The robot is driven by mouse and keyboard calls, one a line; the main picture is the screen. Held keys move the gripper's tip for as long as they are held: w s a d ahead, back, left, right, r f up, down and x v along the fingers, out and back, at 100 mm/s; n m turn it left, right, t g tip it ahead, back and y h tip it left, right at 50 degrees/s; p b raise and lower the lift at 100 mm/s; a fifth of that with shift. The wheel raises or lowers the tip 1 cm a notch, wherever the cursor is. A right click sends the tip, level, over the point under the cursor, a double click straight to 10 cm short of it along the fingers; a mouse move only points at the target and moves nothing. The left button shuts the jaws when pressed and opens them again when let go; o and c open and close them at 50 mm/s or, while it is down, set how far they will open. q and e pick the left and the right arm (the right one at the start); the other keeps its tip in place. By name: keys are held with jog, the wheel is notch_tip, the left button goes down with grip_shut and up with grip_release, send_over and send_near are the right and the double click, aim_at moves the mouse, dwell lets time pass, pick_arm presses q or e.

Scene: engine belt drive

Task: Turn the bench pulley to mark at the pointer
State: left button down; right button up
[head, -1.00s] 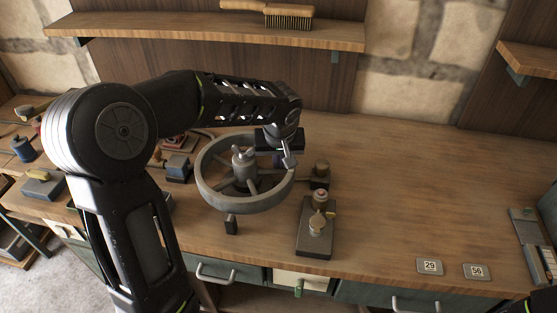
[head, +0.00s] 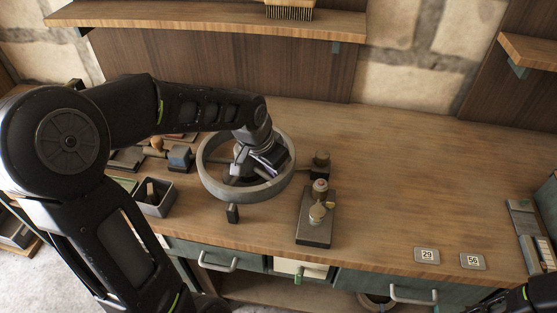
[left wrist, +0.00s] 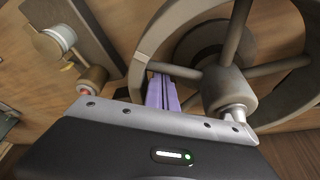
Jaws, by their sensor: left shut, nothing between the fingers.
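The bench pulley (head: 249,196) is a grey spoked wheel lying flat above the bench, left of the middle in the head view. My left gripper (head: 238,176) is shut and empty, reaching down inside the pulley's rim. In the left wrist view its purple fingers (left wrist: 162,95) are together between the hub and the rim (left wrist: 160,47), near a spoke. Contact with the spoke or rim is unclear. A pale line crosses the rim there. A small dark upright block (head: 232,214) stands at the pulley's front; I cannot tell whether it is the pointer.
A grey box (head: 155,205) stands to the left. Number tags 29 (head: 427,255) and 56 (head: 472,261) lie at the front right. The bench's right middle is clear.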

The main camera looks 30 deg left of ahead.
pick_arm(q)
jog(key=shift+s+a+m+h, duration=0.1)
jog(key=shift+s+m+h, duration=0.2)
jog(key=shift+s+m, duration=0.55)
jog(key=shift+s+a+f+m+g+h, duration=0.15)
jog(key=shift+s+m, duration=0.1)
jog(key=shift+m, duration=0.25)
jog(key=shift+s+a+r+m+g+h, duration=0.15)
jog(key=shift+s+m, duration=0.1)
jog(key=shift+m, duration=0.2)
jog(key=s+m+b, duration=0.2)
jog(key=m, duration=0.1)
jog(key=shift+a+f+g+h, duration=0.15)
jog(key=shift+a+g+h, duration=0.15)
jog(key=shift+a+h, duration=0.1)
jog(key=shift+s+a, duration=0.35)
jog(key=shift+s, duration=0.05)
